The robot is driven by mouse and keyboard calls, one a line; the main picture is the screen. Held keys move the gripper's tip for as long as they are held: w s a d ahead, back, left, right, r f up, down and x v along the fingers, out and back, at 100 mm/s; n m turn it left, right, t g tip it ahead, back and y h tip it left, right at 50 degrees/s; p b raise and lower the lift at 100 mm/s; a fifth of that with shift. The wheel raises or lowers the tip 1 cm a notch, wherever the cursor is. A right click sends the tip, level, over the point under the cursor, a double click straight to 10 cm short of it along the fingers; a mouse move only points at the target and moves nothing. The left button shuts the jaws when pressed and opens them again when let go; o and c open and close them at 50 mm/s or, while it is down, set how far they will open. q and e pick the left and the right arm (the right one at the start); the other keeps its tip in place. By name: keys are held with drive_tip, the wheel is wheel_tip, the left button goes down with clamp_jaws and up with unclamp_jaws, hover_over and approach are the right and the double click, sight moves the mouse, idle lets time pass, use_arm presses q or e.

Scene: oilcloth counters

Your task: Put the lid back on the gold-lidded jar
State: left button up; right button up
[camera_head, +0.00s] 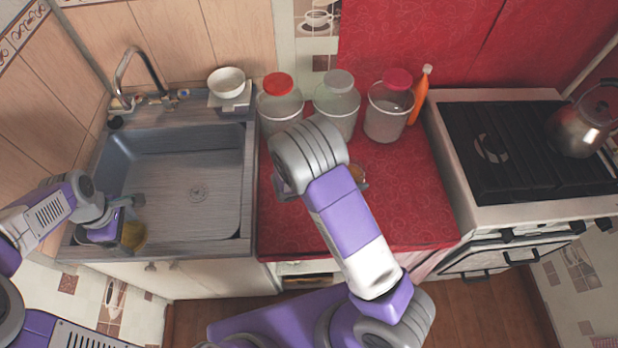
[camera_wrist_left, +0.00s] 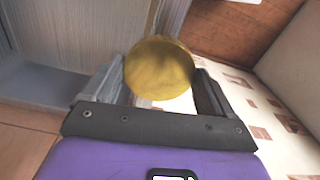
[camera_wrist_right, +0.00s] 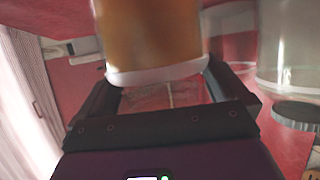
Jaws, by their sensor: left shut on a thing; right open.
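A gold lid (camera_head: 133,236) is held in my left gripper (camera_head: 127,222), in front of the sink's near left corner. In the left wrist view the round gold lid (camera_wrist_left: 160,68) sits between the two fingers. A glass jar with amber contents and a pale rim (camera_wrist_right: 155,75) shows in the right wrist view, with no lid seen on it. My right gripper (camera_wrist_right: 165,82) is open, with its fingers either side of the jar's near end. In the head view only a small amber part of the jar (camera_head: 357,174) shows beside my right arm, which hides the rest.
A red-lidded jar (camera_head: 280,105), grey-lidded jar (camera_head: 338,108) and dark-red-lidded jar (camera_head: 389,108) stand along the back of the red counter (camera_head: 420,200). An orange bottle (camera_head: 420,97) is beside them. The sink (camera_head: 190,190) is left, the stove (camera_head: 530,150) right.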

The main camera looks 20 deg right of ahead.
drive_tip(key=shift+r, duration=0.1)
drive_tip(key=c, duration=1.7)
use_arm(q)
wheel_tip(320, 180, up, 3)
drive_tip(key=p, duration=0.3)
use_arm(e)
wheel_tip(320, 180, up, 10)
use_arm(q)
drive_tip(key=shift+f, duration=0.1)
use_arm(e)
drive_tip(key=shift+w, duration=0.15)
